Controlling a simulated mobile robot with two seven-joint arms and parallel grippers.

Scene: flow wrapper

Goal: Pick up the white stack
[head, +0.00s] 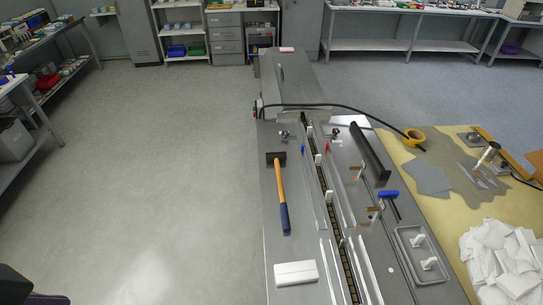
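A white stack (296,273), a flat rectangular block with a faint line along its side, lies near the front left edge of the long grey machine bed (264,220). Nothing touches it from above and its top is clear. Neither of my grippers is in view. A dark shape at the bottom left corner may be part of my arm.
A hammer (282,205) lies behind the stack. A conveyor channel with upright white pushers (329,195) runs to its right. A grey tray (411,236) holds white pieces. Open floor lies left.

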